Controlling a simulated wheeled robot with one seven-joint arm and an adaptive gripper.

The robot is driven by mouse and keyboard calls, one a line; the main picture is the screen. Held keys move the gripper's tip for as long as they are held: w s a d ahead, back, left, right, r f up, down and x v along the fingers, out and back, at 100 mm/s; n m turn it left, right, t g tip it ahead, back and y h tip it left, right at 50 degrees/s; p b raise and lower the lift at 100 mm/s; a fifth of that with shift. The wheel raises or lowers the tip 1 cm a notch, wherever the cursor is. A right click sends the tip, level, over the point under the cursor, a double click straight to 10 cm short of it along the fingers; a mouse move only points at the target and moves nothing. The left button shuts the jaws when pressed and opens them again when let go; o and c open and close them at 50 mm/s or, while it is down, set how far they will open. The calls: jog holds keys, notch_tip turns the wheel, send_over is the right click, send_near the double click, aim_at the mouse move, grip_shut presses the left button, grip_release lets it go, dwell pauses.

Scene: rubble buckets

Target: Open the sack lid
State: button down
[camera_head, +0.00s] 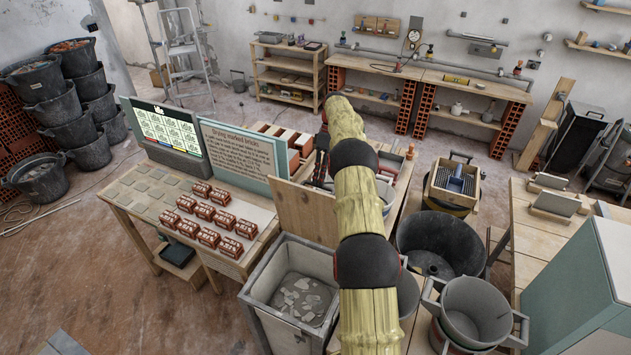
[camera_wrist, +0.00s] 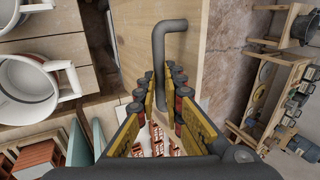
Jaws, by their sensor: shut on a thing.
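A pale wooden board, which looks like the sack lid (camera_head: 306,212), stands raised and tilted behind an open grey bin (camera_head: 262,290) with pale broken pieces inside. In the wrist view the board (camera_wrist: 187,30) fills the upper middle, with a bent grey bar handle (camera_wrist: 160,60) in front of it. My gripper (camera_wrist: 160,92) has its padded fingers on both sides of the handle and is shut on it. In the head view my gripper (camera_head: 321,160) is small and dark at the board's upper right, and my arm hides part of this area.
A bench with red bricks (camera_head: 209,237) and a sign board (camera_head: 240,150) stands left of the lid. Buckets (camera_head: 440,245) stand right of my arm. A teal-sided cabinet (camera_head: 575,280) is at the lower right. Open floor (camera_head: 90,270) lies at the left.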

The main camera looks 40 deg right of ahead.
jog(key=f, duration=0.2)
jog(key=shift+s+d+f, duration=0.2)
jog(key=shift+d+f, duration=0.1)
jog(key=shift+f, duration=0.1)
jog(key=c, duration=2.3)
grip_release()
jog(key=shift+o, duration=1.2)
jog(key=shift+w+d+f, duration=0.1)
jog(key=shift+w+d, duration=0.35)
jog(key=shift+o, duration=1.1)
jog(key=shift+s+a+r, duration=0.2)
jog(key=shift+a+r, duration=0.1)
jog(key=shift+r, duration=0.1)
notch_tip(320, 180, up, 10)
jog(key=shift+w+d+f, duration=0.15)
jog(key=shift+w, duration=0.05)
